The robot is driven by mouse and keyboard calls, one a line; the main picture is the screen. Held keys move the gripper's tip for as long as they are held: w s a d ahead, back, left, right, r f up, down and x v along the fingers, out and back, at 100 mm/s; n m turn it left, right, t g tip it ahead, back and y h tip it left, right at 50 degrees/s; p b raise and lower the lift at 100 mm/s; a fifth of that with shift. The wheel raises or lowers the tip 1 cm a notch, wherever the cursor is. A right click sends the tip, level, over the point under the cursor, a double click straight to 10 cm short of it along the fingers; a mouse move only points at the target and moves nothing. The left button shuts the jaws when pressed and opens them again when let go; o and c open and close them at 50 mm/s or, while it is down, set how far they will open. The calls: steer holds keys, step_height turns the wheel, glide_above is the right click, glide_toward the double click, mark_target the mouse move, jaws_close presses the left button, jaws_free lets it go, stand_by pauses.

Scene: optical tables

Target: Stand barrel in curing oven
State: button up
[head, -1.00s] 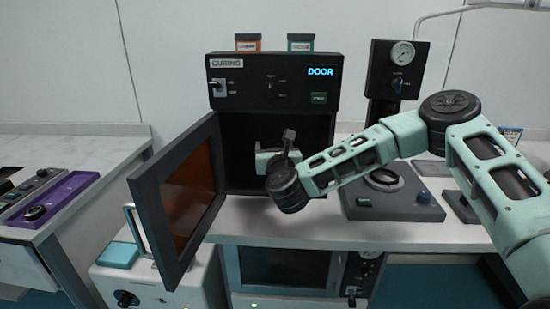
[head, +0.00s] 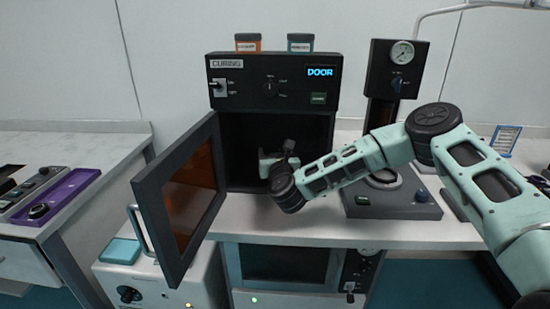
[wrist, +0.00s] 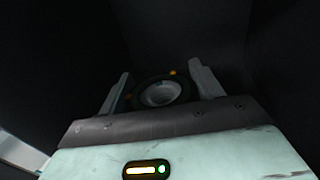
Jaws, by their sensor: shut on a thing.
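The curing oven (head: 232,122) stands on the bench with its door (head: 180,197) swung open to the left. Its display reads DOOR. In the wrist view my gripper (wrist: 163,90) is shut on the barrel (wrist: 162,93), a dark ring with a pale centre and an orange mark, seen end-on between the two fingers. Dark chamber surfaces surround it. I cannot tell whether the barrel touches the oven floor.
A press with a gauge (head: 402,53) stands right of the oven. A purple tray (head: 55,197) lies on the left bench. The open door borders my arm's left side.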

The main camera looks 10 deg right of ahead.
steer(key=shift+f, duration=0.7)
steer(key=shift+w+f+p, duration=0.15)
steer(key=shift+w+p, duration=0.05)
steer(key=shift+p, duration=0.2)
steer(key=shift+f, duration=0.15)
steer(key=shift+f+b, duration=0.2)
steer(key=shift+b, duration=0.15)
steer(key=o, duration=1.1)
steer(key=shift+c, duration=0.2)
steer(key=shift+r, duration=0.1)
steer(key=shift+r, duration=0.1)
